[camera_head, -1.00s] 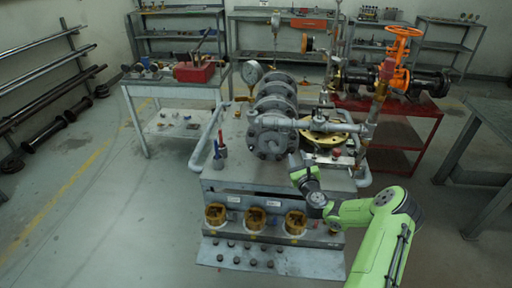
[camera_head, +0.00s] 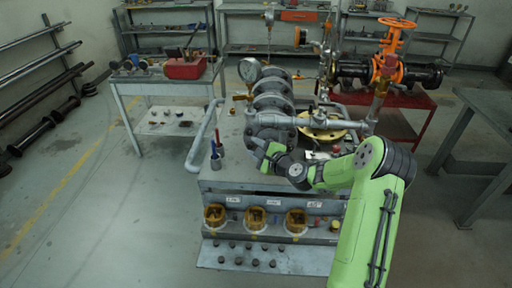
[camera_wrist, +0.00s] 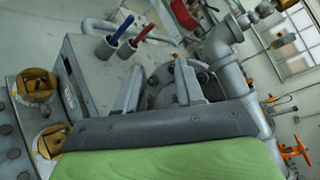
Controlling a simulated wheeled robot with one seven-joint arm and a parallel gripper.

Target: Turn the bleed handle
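The grey gate valve assembly (camera_head: 272,105) lies on the cart, with its round bolted flange facing my arm. A pressure gauge (camera_head: 249,69) stands on it, with a small yellow part (camera_head: 240,97) below the gauge. I cannot tell for sure whether that part is the bleed handle. My gripper (camera_head: 262,153) is in front of the flange, near the cart top. In the wrist view my gripper (camera_wrist: 172,72) has its two fingers apart, with the bolted flange (camera_wrist: 180,88) seen beyond and between them. Nothing is seen held. The bleed handle is not clearly seen in the wrist view.
A yellow disc (camera_head: 325,131) lies to the right. An orange handwheel valve (camera_head: 390,50) stands on a red table behind.

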